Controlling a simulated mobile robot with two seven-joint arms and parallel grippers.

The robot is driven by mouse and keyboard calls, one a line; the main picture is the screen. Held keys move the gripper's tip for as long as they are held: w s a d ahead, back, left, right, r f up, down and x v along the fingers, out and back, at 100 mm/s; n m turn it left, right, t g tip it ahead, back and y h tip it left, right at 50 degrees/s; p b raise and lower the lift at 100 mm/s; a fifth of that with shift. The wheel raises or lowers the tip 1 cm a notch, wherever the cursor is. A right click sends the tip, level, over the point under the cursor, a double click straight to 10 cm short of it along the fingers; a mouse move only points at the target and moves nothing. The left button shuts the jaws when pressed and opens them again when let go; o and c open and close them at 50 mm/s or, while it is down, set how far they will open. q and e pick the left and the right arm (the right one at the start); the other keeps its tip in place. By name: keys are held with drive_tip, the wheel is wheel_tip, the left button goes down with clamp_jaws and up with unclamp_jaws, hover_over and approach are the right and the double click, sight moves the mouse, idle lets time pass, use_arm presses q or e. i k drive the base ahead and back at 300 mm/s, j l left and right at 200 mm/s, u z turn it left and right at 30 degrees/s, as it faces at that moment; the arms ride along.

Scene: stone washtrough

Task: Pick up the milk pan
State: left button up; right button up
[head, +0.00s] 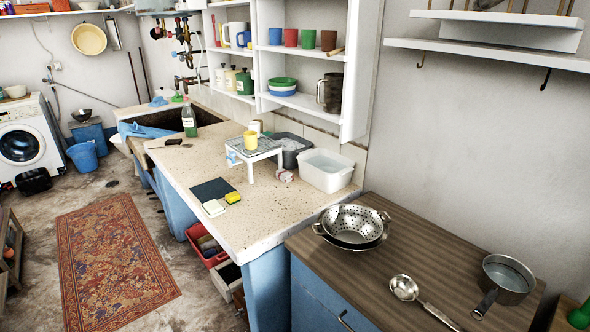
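A small grey metal pan with a short dark handle, which looks like the milk pan (510,274), sits upright on the brown wooden counter at the lower right of the head view. Its handle points toward the lower left, near the counter's front. Its inside looks empty. Neither of my grippers shows in this view, so their state and distance from the pan cannot be seen.
A colander (353,224) sits farther left on the wooden counter (425,245). A wall shelf (490,52) with hooks hangs above. A green object (580,315) is at the right edge.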

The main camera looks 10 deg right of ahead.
sight(504, 279)
drive_tip(key=z, duration=1.8)
